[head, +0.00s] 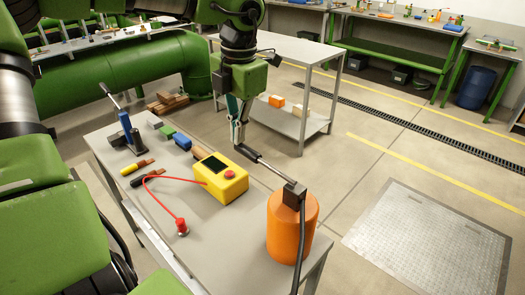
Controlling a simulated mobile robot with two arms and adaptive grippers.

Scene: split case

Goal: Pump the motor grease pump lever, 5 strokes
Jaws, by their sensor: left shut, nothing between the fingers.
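The orange grease pump (291,232) stands upright at the near right end of the grey table. Its black head block (293,193) carries a lever (268,166) that slants up and to the left, with a dark grip at its far end. A black hose hangs down the pump's front. My left gripper (239,143) points down at the grip end of the lever. Its fingers are shut with nothing between them. The fingertips overlap the lever's end in the picture; I cannot tell whether they touch it. My right gripper is not in view.
A blue device with a handle (130,136) and several small tools stand farther left. A grey shelf table (308,60) stands behind my gripper.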

